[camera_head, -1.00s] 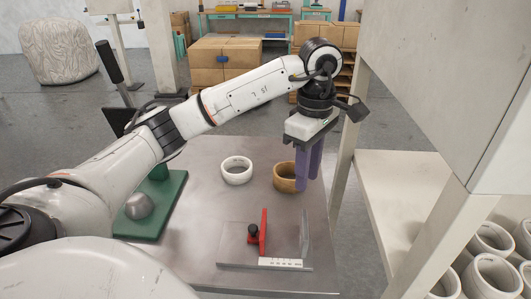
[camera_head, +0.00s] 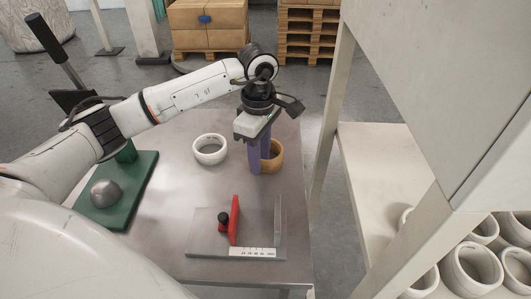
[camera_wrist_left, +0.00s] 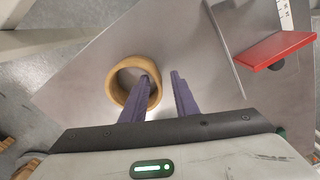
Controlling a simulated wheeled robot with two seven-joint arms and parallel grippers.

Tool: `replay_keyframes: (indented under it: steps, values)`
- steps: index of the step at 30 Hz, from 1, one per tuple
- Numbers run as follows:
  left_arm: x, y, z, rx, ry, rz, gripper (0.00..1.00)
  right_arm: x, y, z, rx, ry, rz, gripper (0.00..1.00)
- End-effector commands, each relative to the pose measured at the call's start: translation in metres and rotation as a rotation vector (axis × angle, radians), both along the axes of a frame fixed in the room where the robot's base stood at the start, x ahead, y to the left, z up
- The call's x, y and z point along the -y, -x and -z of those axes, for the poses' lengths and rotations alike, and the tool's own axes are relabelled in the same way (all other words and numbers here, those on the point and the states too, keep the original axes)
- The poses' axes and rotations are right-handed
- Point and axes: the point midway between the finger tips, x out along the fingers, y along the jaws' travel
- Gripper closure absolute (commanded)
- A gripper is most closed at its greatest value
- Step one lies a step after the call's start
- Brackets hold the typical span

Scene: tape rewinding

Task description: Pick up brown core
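The brown core (camera_head: 277,157) is a tan ring standing on the grey metal table (camera_head: 190,190), beside a white ring. My left gripper (camera_head: 259,160) is at the core, its purple fingers pointing down and hiding the core's left part. In the left wrist view the core (camera_wrist_left: 113,84) shows as an open ring. There the left gripper (camera_wrist_left: 163,76) has its fingers apart: one overlaps the ring's right wall, the other is to the right of the ring. The gap between them looks empty or holds only the wall's edge; contact cannot be told. My right gripper is out of view.
A white core (camera_head: 210,149) stands left of the brown one. A measuring fixture with a red plate (camera_head: 235,220) is nearer, and a green base (camera_head: 118,195) with a metal dome is at left. A shelf (camera_head: 365,200) with several white rings is at right.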

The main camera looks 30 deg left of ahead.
Motion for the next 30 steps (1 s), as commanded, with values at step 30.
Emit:
replay_keyframes:
  steps: [30]
  values:
    - [0.000,-0.001,0.002,0.005,-0.002,0.000,1.00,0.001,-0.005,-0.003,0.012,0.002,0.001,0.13]
